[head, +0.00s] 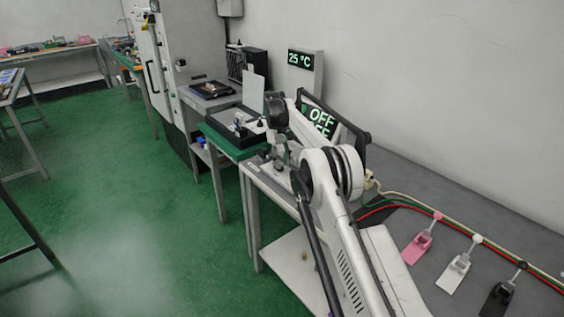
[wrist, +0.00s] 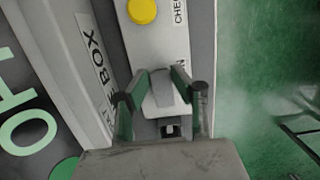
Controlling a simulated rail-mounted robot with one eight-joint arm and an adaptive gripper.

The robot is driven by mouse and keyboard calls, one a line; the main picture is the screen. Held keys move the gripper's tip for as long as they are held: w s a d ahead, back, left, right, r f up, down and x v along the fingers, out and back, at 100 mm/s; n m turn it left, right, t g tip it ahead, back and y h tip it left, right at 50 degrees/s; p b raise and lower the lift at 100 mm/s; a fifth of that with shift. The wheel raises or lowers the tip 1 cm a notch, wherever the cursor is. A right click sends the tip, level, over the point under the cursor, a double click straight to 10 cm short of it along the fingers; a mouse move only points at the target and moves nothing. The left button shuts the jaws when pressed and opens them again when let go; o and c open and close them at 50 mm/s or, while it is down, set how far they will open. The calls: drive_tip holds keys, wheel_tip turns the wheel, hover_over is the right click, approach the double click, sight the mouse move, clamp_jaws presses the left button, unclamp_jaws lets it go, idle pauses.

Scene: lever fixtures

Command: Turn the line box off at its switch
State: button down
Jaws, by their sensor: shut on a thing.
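My gripper (wrist: 162,76) is over a fixture in the wrist view, its two dark fingers on either side of a pale grey switch lever (wrist: 163,98). It is shut on that lever. The lever stands over a small dark slot on a light panel. The line box (wrist: 100,88) is beside it on the left, its label partly hidden by a finger. In the head view, my arm hides the switch. A dark screen (head: 321,120) behind my arm reads OFF in green-white letters, partly covered.
A yellow button (wrist: 142,11) sits above the lever on the panel. A 25 °C display (head: 301,60) stands farther back. Green floor is open at left.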

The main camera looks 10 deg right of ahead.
sight(283, 165)
idle(0.6)
drive_tip(key=c, duration=1.5)
unclamp_jaws()
drive_tip(key=shift+s+f+t+b, duration=0.15)
drive_tip(key=shift+t+b, duration=0.15)
drive_tip(key=shift+b, duration=0.15)
drive_tip(key=shift+s+d+t+y, duration=0.1)
drive_tip(key=shift+d+t+y, duration=0.05)
drive_tip(key=shift+t+y, duration=0.25)
wheel_tip(283, 165, up, 14)
drive_tip(key=shift+s+d+r+m+t+p, duration=0.4)
drive_tip(key=shift+s+d+r, duration=0.55)
drive_tip(key=shift+s+r, duration=1.15)
drive_tip(key=shift+s+d+r+m+t+p, duration=0.35)
drive_tip(key=shift+s+d+r, duration=0.6)
drive_tip(key=shift+s+r, duration=1.05)
drive_tip(key=shift+s+d+r+m+t+p, duration=0.4)
drive_tip(key=shift+s+d+r, duration=0.8)
drive_tip(key=shift+r, duration=1.55)
drive_tip(key=shift+s+a, duration=0.2)
drive_tip(key=shift+a, duration=0.05)
